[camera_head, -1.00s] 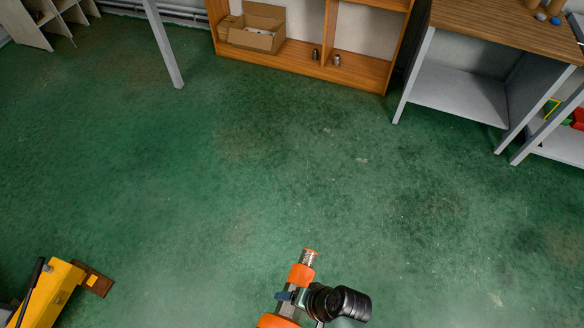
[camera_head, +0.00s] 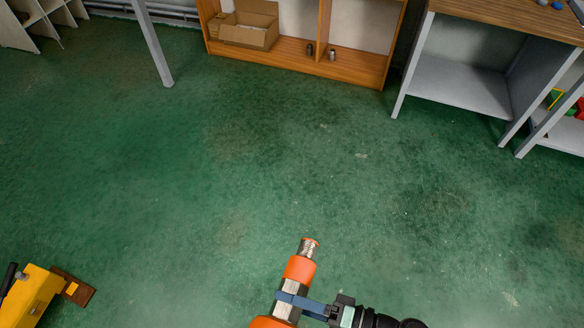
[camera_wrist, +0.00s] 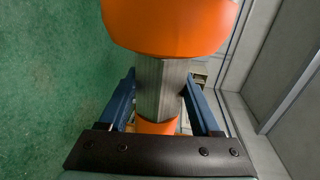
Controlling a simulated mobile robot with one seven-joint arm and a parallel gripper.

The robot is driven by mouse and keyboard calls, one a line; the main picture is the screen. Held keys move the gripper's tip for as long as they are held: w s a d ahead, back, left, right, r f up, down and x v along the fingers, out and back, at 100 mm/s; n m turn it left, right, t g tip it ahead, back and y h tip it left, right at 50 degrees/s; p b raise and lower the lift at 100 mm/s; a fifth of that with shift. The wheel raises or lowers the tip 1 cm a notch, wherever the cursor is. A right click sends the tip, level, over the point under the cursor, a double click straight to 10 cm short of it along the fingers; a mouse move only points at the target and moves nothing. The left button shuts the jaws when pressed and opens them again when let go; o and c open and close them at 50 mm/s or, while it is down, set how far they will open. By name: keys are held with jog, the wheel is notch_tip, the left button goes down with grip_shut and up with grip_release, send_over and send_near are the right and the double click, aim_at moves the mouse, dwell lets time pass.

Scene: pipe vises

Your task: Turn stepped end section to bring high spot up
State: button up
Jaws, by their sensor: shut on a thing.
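The stepped end section shows at the bottom centre of the head view. It has a threaded metal tip with an orange rim (camera_head: 309,247), an orange collar (camera_head: 299,269) and a grey flat-sided length (camera_head: 291,300), with more orange below, cut by the frame edge. My gripper (camera_head: 292,300) reaches in from the right, its blue fingers shut around the grey length. In the wrist view the grey length (camera_wrist: 160,88) stands between the two blue fingers (camera_wrist: 160,85), with a wide orange part (camera_wrist: 170,28) above and orange below. I cannot tell where the high spot is.
A yellow device with a black handle (camera_head: 32,296) and a brown plate (camera_head: 78,288) is at the lower left. A wooden shelf (camera_head: 290,62) with a cardboard box (camera_head: 250,26) and a grey-legged bench (camera_head: 455,85) stand at the back. The green floor between is clear.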

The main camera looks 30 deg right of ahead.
jog(key=shift+f+t+y+b, duration=0.2)
jog(key=shift+t+y+b, duration=0.65)
jog(key=shift+b, duration=0.55)
jog(key=shift+r+t, duration=0.1)
jog(key=shift+t, duration=0.15)
jog(key=o, duration=1.4)
jog(key=shift+b+v, duration=4.85)
jog(key=shift+v, duration=1.6)
